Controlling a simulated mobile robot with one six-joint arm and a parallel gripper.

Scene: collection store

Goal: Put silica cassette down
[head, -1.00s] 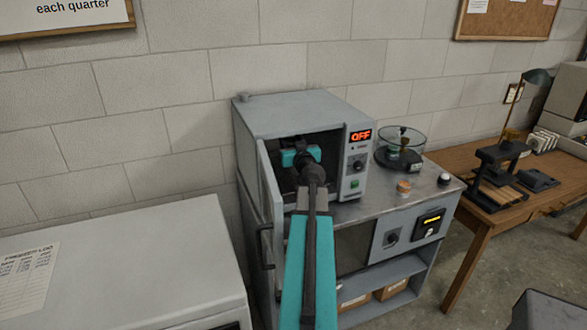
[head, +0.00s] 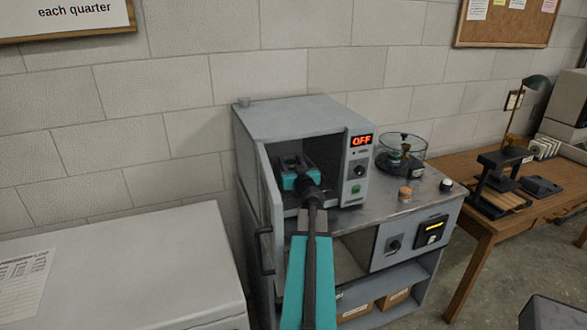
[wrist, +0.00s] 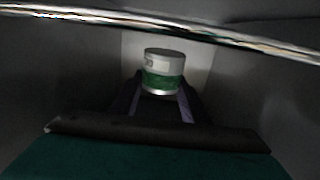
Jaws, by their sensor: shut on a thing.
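The silica cassette (wrist: 164,72) is a small pale cylinder with a green band, seen in the wrist view. My gripper (wrist: 162,92) is shut on it, with a finger on each side of its lower part. In the head view my gripper (head: 292,165) is inside the open grey oven (head: 290,113), and the cassette cannot be made out there. The oven's display reads OFF and its door (head: 268,195) stands open on the left. I cannot tell whether the cassette touches the oven floor.
The oven stands on a grey bench (head: 370,215). A wooden table (head: 480,212) is farther right, and a large pale cabinet (head: 130,260) is at the left.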

